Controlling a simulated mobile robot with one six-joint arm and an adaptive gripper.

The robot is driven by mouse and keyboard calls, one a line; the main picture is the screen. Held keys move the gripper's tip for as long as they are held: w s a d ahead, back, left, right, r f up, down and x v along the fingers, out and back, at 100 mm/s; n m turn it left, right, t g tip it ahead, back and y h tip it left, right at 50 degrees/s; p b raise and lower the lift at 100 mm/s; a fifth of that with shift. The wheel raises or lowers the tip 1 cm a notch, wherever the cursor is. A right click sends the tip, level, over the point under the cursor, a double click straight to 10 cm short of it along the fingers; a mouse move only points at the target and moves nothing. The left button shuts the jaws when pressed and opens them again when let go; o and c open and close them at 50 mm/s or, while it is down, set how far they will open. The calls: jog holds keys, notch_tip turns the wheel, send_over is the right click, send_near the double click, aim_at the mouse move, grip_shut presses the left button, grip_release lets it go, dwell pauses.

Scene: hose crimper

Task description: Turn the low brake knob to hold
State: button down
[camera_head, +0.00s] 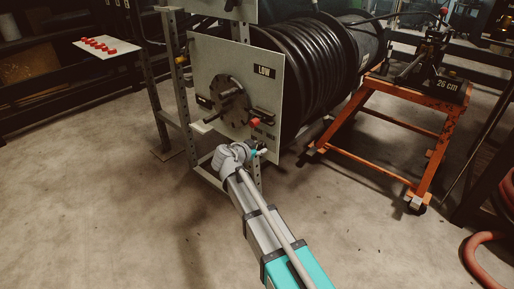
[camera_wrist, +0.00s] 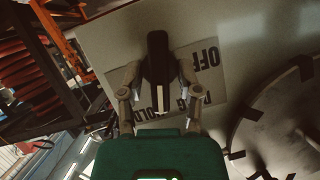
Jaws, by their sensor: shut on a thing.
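The low brake knob (camera_wrist: 157,60) is a black elongated handle with a pale pointer bar, on a light panel in the wrist view. My gripper (camera_wrist: 158,68) has one finger on each side of the knob and is shut on it. The pointer bar lies over the lettering by the partly covered HOLD mark. The OFF mark shows to the right of the knob. In the head view the panel marked LOW (camera_head: 265,71) stands in front of the hose reel, and my gripper (camera_head: 259,151) is at its lower edge. The knob is not clear there.
A round hub (camera_head: 229,95) and a red-ended handle (camera_head: 254,122) stick out from the panel near my gripper. A black hose reel (camera_head: 316,60) is behind it. An orange cart (camera_head: 385,125) stands to the right. The floor in front is mostly clear.

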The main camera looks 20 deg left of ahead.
jog(key=shift+f+m+t+y+b, duration=0.1)
jog(key=shift+m+t+y+b, duration=0.2)
jog(key=shift+m+y, duration=0.45)
jog(key=shift+m, duration=0.25)
jog(key=c, duration=0.6)
grip_release()
jog(key=shift+s, duration=0.15)
